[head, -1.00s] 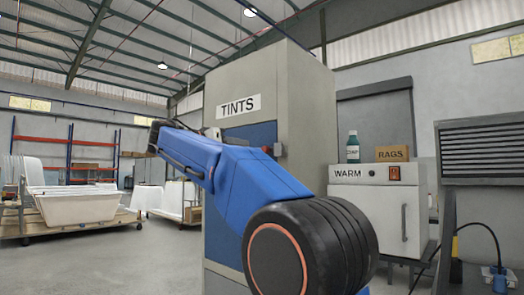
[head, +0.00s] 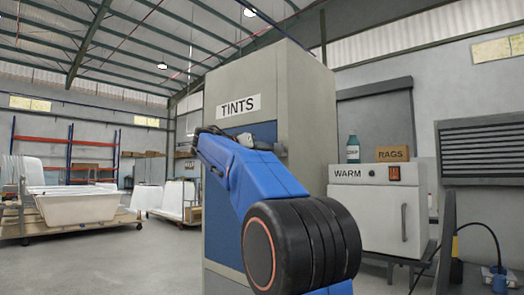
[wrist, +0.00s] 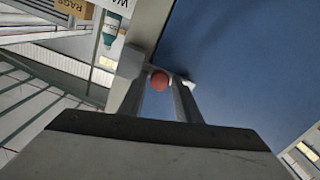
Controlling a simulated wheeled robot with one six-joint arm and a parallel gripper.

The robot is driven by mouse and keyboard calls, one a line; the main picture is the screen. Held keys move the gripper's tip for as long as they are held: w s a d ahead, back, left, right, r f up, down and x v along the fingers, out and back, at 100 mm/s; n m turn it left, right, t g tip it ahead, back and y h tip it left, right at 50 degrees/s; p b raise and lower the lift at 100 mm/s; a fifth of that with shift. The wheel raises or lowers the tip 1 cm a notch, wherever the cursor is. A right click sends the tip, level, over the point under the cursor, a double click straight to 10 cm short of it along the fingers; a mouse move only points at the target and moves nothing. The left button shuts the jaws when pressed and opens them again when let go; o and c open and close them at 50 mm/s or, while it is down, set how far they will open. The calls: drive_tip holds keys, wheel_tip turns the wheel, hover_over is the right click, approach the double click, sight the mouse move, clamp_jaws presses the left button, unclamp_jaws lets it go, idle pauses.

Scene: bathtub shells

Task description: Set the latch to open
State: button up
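The tall grey cabinet labelled TINTS (head: 300,100) has a blue front panel (head: 226,230). In the wrist view the blue panel (wrist: 245,60) fills the right side. The latch shows there as a red round knob (wrist: 160,80) close to a grey block (wrist: 131,62) at the panel's edge. My gripper (wrist: 167,84) has its two fingers apart, one on each side of the knob. A narrow gap seems to show between the knob and the right finger. In the head view my blue arm hides the gripper and the knob; a small grey latch part (head: 281,149) shows past it.
A cabinet labelled WARM (head: 380,208) stands right of the TINTS cabinet, with a bottle (head: 353,149) and a RAGS box (head: 392,154) on top. White tub shells (head: 80,207) sit on a cart at the left. The floor between is clear.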

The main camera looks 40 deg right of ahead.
drive_tip(key=shift+d, duration=0.1)
drive_tip(key=shift+c, duration=0.2)
clamp_jaws()
drive_tip(key=shift+r, duration=0.1)
drive_tip(key=w+r+n, duration=0.4)
drive_tip(key=n, duration=1.1)
drive_tip(key=shift+w+r+n, duration=0.2)
drive_tip(key=shift+r+n, duration=0.15)
drive_tip(key=shift+n, duration=0.05)
idle(0.5)
